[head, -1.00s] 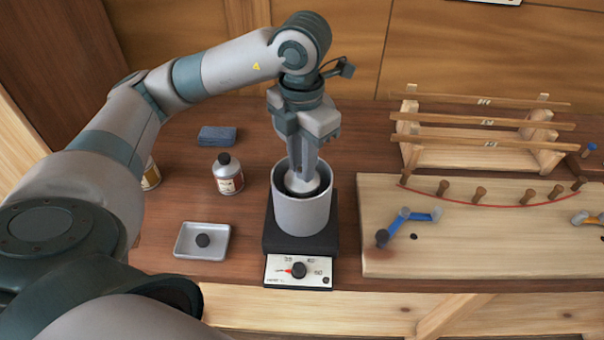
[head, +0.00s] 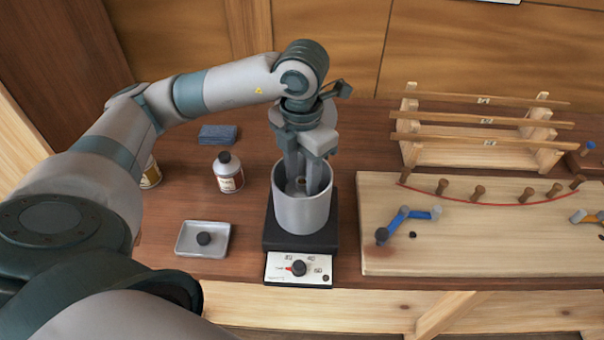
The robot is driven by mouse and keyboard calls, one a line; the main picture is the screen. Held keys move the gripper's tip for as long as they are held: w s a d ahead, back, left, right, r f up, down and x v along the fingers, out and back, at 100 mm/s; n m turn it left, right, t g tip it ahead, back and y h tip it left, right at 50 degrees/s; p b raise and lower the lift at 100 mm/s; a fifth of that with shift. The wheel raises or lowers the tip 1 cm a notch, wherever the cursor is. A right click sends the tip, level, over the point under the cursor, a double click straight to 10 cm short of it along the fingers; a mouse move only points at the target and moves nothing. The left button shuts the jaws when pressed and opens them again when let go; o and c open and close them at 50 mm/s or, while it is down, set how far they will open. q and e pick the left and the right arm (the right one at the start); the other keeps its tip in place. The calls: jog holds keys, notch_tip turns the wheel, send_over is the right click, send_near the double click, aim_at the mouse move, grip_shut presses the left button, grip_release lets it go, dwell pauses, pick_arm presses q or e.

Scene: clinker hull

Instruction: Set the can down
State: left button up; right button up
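My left gripper (head: 303,186) points straight down into a grey pot (head: 303,212). Its two fingers stand apart, with a gap between them, and their tips are below the pot's rim. A small pale can (head: 300,184) shows low between and behind the fingers, inside the pot. It is mostly hidden by the fingers and pot wall, and the fingers do not look closed on it. The pot stands on a black heater (head: 268,236) with a dial panel in front. My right gripper is not in view.
A grey tray (head: 184,245) with a dark knob lies left of the heater. A brown-labelled bottle (head: 229,172) and a blue-grey block (head: 218,134) stand behind it. A wooden board (head: 470,250) with pegs and blue clamp (head: 403,220) lies right; a slatted rack (head: 480,150) is behind.

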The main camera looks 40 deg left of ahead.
pick_arm(q)
jog(key=shift+r, duration=0.25)
jog(key=shift+r, duration=0.25)
notch_tip(320, 180, up, 11)
jog(key=b, duration=0.2)
jog(key=shift+r, duration=0.15)
dwell(0.4)
dwell(0.5)
